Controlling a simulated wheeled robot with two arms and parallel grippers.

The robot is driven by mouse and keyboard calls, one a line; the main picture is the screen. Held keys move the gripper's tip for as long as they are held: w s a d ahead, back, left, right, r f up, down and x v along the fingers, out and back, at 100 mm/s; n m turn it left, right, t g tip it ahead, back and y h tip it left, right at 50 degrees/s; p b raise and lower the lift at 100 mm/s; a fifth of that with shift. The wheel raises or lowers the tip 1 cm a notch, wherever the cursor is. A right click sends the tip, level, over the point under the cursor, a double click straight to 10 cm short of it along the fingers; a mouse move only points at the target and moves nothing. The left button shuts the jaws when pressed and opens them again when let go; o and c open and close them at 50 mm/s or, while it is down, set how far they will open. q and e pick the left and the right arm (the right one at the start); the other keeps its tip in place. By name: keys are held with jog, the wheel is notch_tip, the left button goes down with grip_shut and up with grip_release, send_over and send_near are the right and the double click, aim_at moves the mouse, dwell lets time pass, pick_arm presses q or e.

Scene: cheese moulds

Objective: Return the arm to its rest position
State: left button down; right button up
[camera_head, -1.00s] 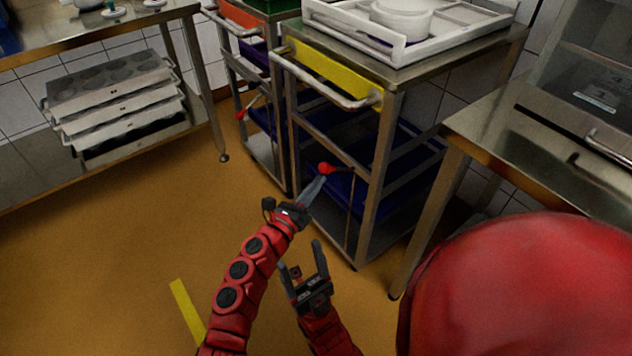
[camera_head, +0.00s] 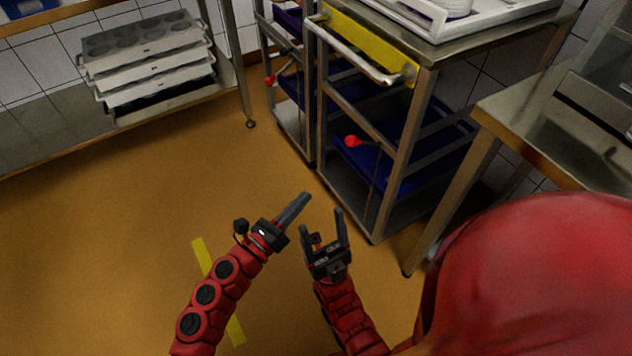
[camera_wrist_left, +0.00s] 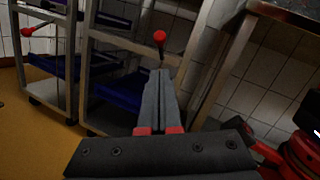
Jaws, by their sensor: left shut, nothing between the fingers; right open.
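My left gripper (camera_head: 293,209) is in the middle of the head view, over the floor in front of the trolley. Its fingers are together and hold nothing. In the left wrist view its closed fingers (camera_wrist_left: 160,98) point at the trolley. My right gripper (camera_head: 322,228) is just to the right of it and a little lower in the head view. Its two fingers stand apart, with nothing between them. The two grippers look apart from each other.
A steel trolley with a yellow front panel (camera_head: 368,42), blue trays and a red knob (camera_head: 352,142) stands ahead. A steel table (camera_head: 560,125) is at the right. Stacked mould trays (camera_head: 150,62) sit on a low shelf at the left. The orange floor (camera_head: 110,230) is clear.

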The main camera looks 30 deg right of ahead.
pick_arm(q)
jog(key=shift+v, duration=0.85)
